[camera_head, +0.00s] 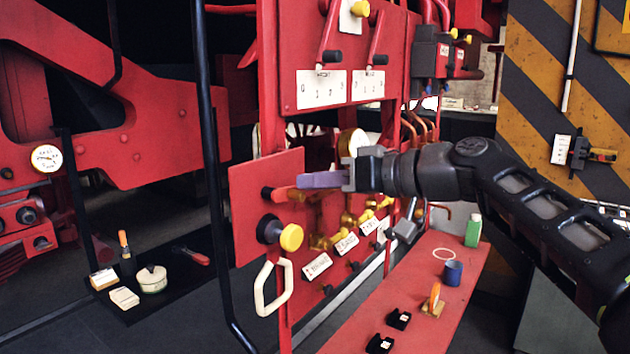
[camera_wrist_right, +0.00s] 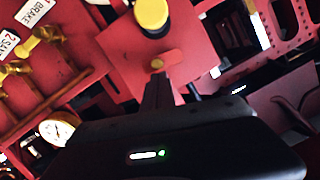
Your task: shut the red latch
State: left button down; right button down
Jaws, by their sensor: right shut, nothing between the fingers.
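A small red latch (camera_head: 282,194) with a dark end sits on the red panel (camera_head: 250,215), above a black knob with a yellow cap. My right gripper (camera_head: 300,181) reaches in from the right, its purple-tinted fingers shut and empty. In the head view its fingertips overlap the latch's right end; I cannot tell whether they touch. In the right wrist view the closed dark fingers (camera_wrist_right: 158,88) point at an orange-red peg-like part (camera_wrist_right: 165,60), probably the latch, just beyond their tips. The fingers hide part of it. My left gripper is out of view.
The yellow-capped knob (camera_head: 291,237) and a cream loop handle (camera_head: 273,287) stick out below the latch. Brass valves with labels (camera_head: 346,243) lie to the right. A red bench (camera_head: 400,300) holds a blue cup, a green bottle and small parts. A dark upright rail (camera_head: 210,150) stands left.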

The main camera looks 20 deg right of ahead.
jog(key=shift+d+f+m+y+b, duration=0.15)
jog(key=shift+f+m+y+b, duration=0.15)
jog(key=shift+m+b, duration=0.25)
dwell(0.6)
jog(key=shift+s+a+f+m+y+b, duration=0.2)
jog(key=shift+f+m+y+b, duration=0.6)
jog(key=shift+m+b, duration=1.25)
jog(key=shift+s+a+f+m+y+b, duration=0.2)
jog(key=shift+f+m+y+b, duration=0.6)
jog(key=shift+m, duration=2.2)
jog(key=shift+s+a+f+m+y+b, duration=0.1)
jog(key=shift+a+f+m+y+b, duration=0.25)
jog(key=shift+f+m+b, duration=1.25)
jog(key=shift+d+r+m, duration=0.1)
jog(key=shift+r+m, duration=0.5)
jog(key=shift+m, duration=0.3)
jog(key=shift+w, duration=0.1)
